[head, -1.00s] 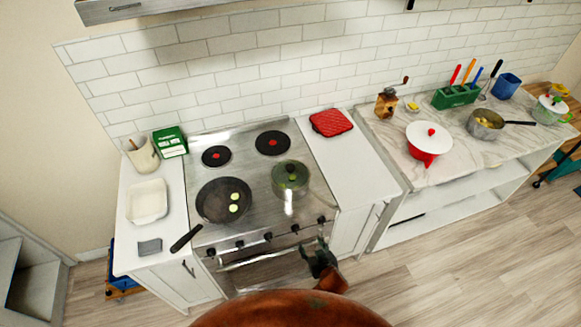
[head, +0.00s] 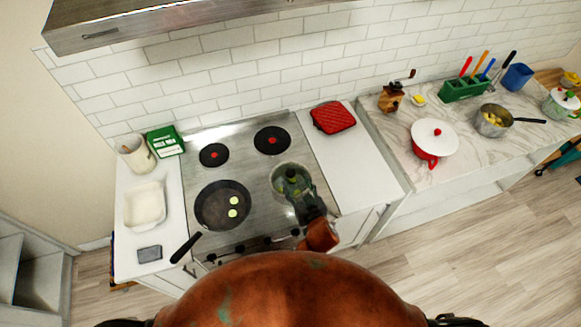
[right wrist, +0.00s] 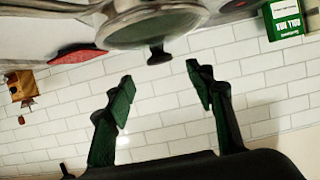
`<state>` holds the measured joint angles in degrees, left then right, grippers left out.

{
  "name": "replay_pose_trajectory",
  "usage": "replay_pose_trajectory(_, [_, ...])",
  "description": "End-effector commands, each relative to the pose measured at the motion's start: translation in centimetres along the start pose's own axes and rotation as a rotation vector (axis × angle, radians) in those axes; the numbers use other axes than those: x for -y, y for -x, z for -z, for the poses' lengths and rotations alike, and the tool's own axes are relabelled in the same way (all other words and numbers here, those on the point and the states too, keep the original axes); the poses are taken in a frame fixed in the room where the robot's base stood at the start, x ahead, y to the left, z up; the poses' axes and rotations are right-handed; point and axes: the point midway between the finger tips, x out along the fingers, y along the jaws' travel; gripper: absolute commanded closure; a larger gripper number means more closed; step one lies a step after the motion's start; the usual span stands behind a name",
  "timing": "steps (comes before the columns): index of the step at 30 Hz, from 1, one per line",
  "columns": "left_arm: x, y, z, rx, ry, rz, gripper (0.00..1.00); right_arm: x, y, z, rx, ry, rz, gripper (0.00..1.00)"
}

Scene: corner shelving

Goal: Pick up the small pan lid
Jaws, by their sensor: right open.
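The small pan lid (head: 279,178) is a round glass lid with a light rim, on a small pot on the front right of the stove (head: 222,140). In the right wrist view the lid (right wrist: 150,30) shows near the top, with its dark knob (right wrist: 158,55) sticking out toward the space between the fingers. My right gripper (head: 297,186) is over the lid in the head view and hides part of it. In the right wrist view its two fingers (right wrist: 160,82) are spread apart, with nothing between them. My left gripper is not in view.
A black frying pan (head: 222,205) stands left of the pot, its handle pointing forward. A red pot holder (head: 333,117) lies on the counter to the right. A range hood (head: 140,22) hangs above. A red pot with a white lid (head: 434,138) stands farther right.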

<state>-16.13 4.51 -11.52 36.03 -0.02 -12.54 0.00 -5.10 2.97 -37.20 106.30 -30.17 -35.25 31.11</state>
Motion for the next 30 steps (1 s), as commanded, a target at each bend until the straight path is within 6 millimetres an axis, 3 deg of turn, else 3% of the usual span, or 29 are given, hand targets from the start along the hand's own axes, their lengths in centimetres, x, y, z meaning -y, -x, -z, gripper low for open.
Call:
replay_pose_trajectory(5, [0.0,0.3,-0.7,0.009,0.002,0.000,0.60,0.0,-1.5,0.2,-0.002,0.001,-0.001,0.50])
replay_pose_trajectory(14, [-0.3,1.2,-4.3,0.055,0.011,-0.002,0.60,0.2,-4.6,-0.4,0.000,0.002,0.001,0.50])
replay_pose_trajectory(21, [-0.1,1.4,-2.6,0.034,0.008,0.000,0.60,0.2,-7.3,-0.8,-0.001,0.000,0.000,0.50])
replay_pose_trajectory(25, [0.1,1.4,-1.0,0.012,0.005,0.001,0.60,0.2,-7.7,-0.7,-0.002,-0.001,0.001,0.50])
replay_pose_trajectory(30, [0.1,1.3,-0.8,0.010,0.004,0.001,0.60,0.1,-7.7,-0.8,-0.002,-0.001,0.000,0.50])
